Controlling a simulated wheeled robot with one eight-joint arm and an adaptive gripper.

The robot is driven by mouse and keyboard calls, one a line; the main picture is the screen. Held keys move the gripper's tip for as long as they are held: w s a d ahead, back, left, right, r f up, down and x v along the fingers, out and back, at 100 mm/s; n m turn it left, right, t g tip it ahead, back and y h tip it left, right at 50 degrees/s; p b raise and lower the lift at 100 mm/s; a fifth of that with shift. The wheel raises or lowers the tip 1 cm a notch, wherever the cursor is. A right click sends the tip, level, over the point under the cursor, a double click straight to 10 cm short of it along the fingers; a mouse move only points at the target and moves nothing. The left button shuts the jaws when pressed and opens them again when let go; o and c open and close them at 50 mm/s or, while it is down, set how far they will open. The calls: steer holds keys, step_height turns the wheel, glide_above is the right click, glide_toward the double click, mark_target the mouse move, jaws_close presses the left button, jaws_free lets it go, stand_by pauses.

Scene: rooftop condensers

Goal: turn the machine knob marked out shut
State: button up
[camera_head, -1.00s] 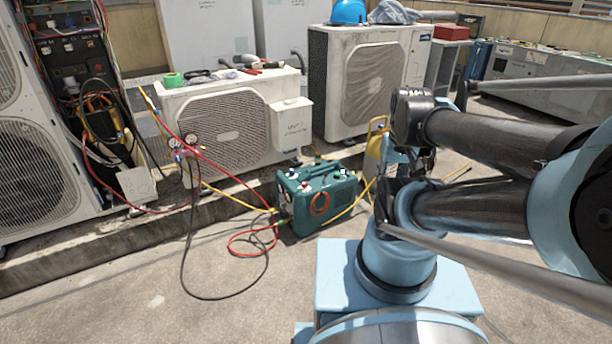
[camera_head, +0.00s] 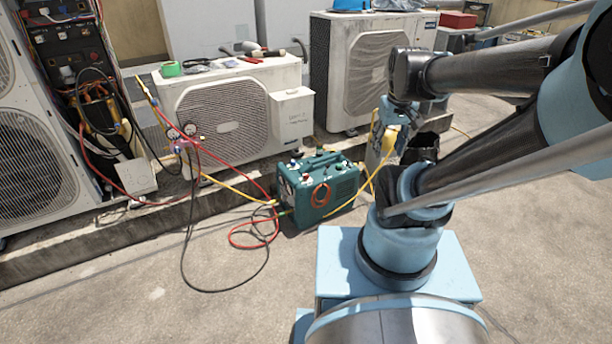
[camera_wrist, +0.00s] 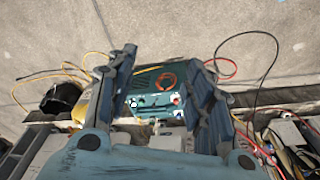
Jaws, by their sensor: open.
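The teal machine (camera_head: 318,190) stands on the ground near the centre of the head view, with small coloured knobs on its top and end, among them a red knob (camera_head: 305,178). The labels are too small to read, so I cannot tell which knob is marked out. In the wrist view the machine (camera_wrist: 150,84) shows between the fingers of my gripper (camera_wrist: 169,60). They are spread apart with nothing held between them. In the head view my gripper (camera_head: 388,135) is behind and right of the machine, partly hidden by my arm.
Red, yellow and black hoses (camera_head: 225,265) loop on the ground left of the machine. A low kerb (camera_head: 150,228) carries condenser units (camera_head: 232,125) behind it. A yellow cylinder (camera_head: 372,165) stands right of the machine.

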steer(key=w+a+r+n, duration=0.2)
steer(key=w, duration=0.5)
steer(key=w+a+r+n, duration=0.1)
steer(key=w+a+r, duration=0.1)
steer(key=w, duration=0.5)
steer(key=n+g, duration=0.2)
steer(key=n, duration=0.8)
glide_above(306, 174)
step_height(306, 174, down, 33)
step_height(306, 174, down, 17)
steer(key=shift+s+r, duration=0.15)
steer(key=c, duration=1)
